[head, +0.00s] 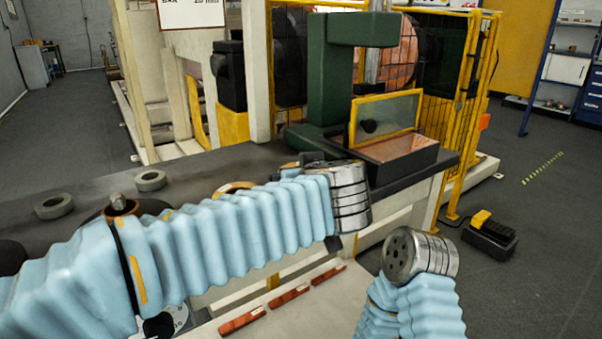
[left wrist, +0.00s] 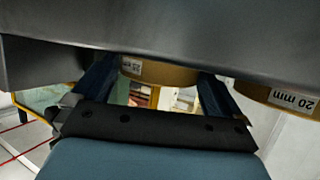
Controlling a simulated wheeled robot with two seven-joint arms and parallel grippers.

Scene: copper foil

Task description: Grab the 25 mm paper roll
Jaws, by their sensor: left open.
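In the left wrist view a tan roll (left wrist: 165,74) with a small white label shows between the two blue fingers of my left gripper (left wrist: 155,80). Its label is too small to read surely. The fingers stand apart; I cannot tell whether they touch it. A second tan roll (left wrist: 262,92), labelled 20 mm, is to the right of the fingers. A tan roll (head: 235,187) is partly covered by my left sleeve. My right gripper is out of view.
Two grey rings (head: 55,207) (head: 150,180) lie on the dark bench (head: 205,165). A green machine (head: 330,85) with a yellow-framed guard (head: 386,115) stands behind my left wrist. Copper-coloured bars (head: 290,297) lie on the pale surface in front. A sign (head: 192,12) reads 20 mm.

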